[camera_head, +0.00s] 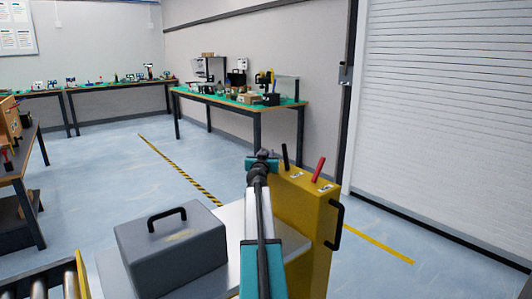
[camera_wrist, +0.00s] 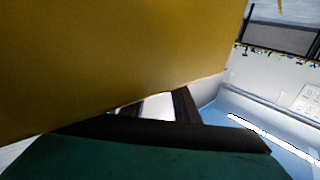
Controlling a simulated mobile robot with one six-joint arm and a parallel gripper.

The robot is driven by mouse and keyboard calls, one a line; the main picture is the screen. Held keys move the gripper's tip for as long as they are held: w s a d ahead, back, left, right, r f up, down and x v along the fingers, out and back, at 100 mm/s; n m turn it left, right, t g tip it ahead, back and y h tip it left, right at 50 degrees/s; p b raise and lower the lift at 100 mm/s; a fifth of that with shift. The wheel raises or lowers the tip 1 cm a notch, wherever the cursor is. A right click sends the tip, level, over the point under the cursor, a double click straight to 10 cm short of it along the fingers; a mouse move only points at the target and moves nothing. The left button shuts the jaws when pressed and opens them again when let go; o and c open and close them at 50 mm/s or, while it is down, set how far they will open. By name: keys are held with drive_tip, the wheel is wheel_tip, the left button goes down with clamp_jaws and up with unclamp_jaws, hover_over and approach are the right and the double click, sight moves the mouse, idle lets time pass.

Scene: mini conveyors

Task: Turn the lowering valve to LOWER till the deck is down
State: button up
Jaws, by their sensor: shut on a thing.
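The yellow control box (camera_head: 305,225) stands at the middle right, with a black lever (camera_head: 285,157), a red lever (camera_head: 319,168) and a black side handle (camera_head: 335,225). My gripper (camera_head: 262,156) is at the box's upper left, its tips mostly hidden. The wrist view shows the box's yellow face (camera_wrist: 120,55) close beside my dark fingers (camera_wrist: 158,106). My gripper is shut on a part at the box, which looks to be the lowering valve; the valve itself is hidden. The pale deck (camera_head: 232,238) lies left of the box; its height is hard to tell.
A grey case (camera_head: 172,250) with a black handle sits on the deck. A roller conveyor (camera_head: 45,283) is at the lower left. Workbenches (camera_head: 240,103) stand along the back walls. A shutter door (camera_head: 450,110) is at right.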

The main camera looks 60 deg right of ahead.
drive_tip(key=shift+r+n+t+y+p, duration=0.15)
drive_tip(key=shift+n+t+y+p, duration=0.45)
drive_tip(key=shift+p, duration=2.05)
drive_tip(key=o, duration=1)
drive_tip(key=shift+o, duration=0.2)
drive_tip(key=shift+s, duration=0.1)
drive_tip(key=v, duration=1.3)
drive_tip(key=shift+s+a+f+b, duration=0.3)
drive_tip(key=shift+f+b, duration=0.1)
